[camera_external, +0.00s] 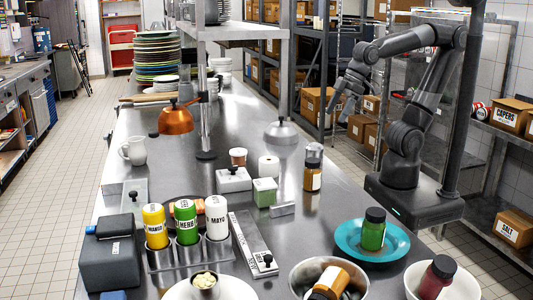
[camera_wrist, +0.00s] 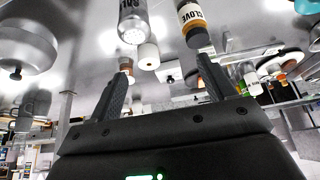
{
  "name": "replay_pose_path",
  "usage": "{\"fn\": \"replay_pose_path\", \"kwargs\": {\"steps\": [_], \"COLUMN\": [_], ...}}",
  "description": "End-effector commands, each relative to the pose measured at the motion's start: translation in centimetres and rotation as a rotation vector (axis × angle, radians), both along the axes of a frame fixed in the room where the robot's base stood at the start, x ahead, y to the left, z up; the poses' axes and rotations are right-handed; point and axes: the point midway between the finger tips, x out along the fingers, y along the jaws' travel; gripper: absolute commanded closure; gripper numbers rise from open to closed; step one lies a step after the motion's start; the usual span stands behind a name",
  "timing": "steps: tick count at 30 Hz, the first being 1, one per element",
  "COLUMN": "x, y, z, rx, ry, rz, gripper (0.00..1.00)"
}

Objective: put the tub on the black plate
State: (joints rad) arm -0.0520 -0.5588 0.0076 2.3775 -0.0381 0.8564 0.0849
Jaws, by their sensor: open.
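A small squarish tub (camera_external: 265,191), pale green and white, stands mid-counter; it looks most like the tub, but a brown cup (camera_external: 238,156) stands behind it. A dark plate (camera_external: 172,206), probably the black plate, lies behind the squeeze bottles with orange-pink food on it; the bottles hide much of it. My gripper (camera_external: 347,98) is open and empty, raised above the counter's right side, well apart from both. Its spread fingers show in the wrist view (camera_wrist: 166,85) with nothing between them. I cannot pick out the tub or dark plate surely in the wrist view.
A bottle rack (camera_external: 188,256) stands in front of the dark plate. A spice jar (camera_external: 313,168), a teal plate (camera_external: 345,238) and bowls (camera_external: 303,272) occupy the right. The back middle is fairly clear.

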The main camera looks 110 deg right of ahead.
Motion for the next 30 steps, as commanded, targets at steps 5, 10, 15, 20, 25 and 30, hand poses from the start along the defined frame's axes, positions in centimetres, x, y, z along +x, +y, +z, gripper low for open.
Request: {"fn": "replay_pose_path", "kwargs": {"steps": [5,10,15,20,25,30], "x": [-4.3,-5.9,-6.1,-6.1,-5.7,-2.1], "y": [-1.0,-1.2,-1.2,-1.2,-1.0,0.9], "z": [-0.7,-1.3,-1.4,-1.3,-1.4,-2.1], "rx": [0.003,0.002,0.002,0.002,0.006,0.049], "ry": [-0.02,-0.024,-0.023,-0.023,-0.028,-0.09], "rz": [0.003,0.007,0.008,0.008,0.014,0.062], "gripper": [0.24,0.2,0.2,0.2,0.2,0.2]}}
